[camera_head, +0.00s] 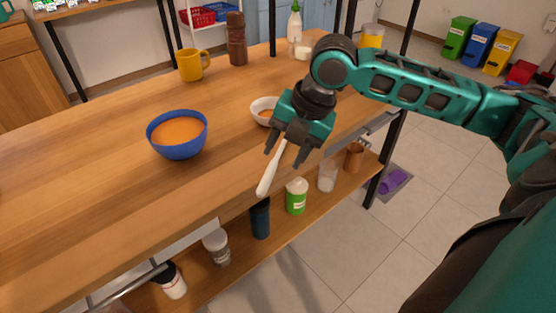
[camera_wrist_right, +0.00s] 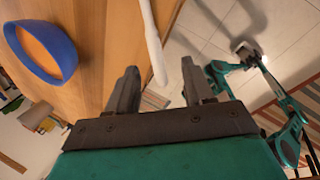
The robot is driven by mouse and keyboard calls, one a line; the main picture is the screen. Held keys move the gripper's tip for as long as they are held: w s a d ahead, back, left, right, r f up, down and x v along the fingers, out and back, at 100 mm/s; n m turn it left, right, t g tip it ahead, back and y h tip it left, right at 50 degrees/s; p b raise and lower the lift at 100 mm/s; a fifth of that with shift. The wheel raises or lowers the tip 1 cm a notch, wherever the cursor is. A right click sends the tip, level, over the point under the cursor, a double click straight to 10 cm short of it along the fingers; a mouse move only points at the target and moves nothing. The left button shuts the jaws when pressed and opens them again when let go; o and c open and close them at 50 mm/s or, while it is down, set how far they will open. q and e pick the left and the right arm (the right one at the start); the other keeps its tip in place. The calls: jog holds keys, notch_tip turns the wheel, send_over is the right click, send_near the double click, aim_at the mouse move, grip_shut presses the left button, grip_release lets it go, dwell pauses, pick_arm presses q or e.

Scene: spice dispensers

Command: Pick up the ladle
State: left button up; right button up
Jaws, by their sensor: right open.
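The ladle (camera_head: 270,172) has a white handle that sticks out at the table's front edge. Its upper part goes out of sight near my right gripper, and its scoop cannot be made out. My right gripper (camera_head: 283,158) is open, with its two dark fingers pointing down on either side of the handle in the picture. In the right wrist view the handle (camera_wrist_right: 154,45) appears between the open fingertips (camera_wrist_right: 158,68). I cannot tell whether they are level with it or touch it. My left gripper is not seen.
A white bowl (camera_head: 259,106) with orange contents stands just behind my gripper. A blue bowl (camera_head: 178,148) of orange contents, a yellow mug (camera_head: 191,72) and a brown mill (camera_head: 236,48) stand to the left. Below, a shelf (camera_head: 280,232) holds several containers. The table's left side is mostly clear.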

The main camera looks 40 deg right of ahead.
aim_at(272, 169)
jog(key=b+x, duration=0.1)
jog(key=x, duration=0.3)
jog(key=shift+w+a+f+b, duration=0.2)
jog(key=shift+w+b, duration=0.1)
jog(key=shift+b, duration=0.1)
jog(key=shift+w+f, duration=0.1)
jog(key=shift+f, duration=0.2)
jog(key=c, duration=0.7)
grip_shut()
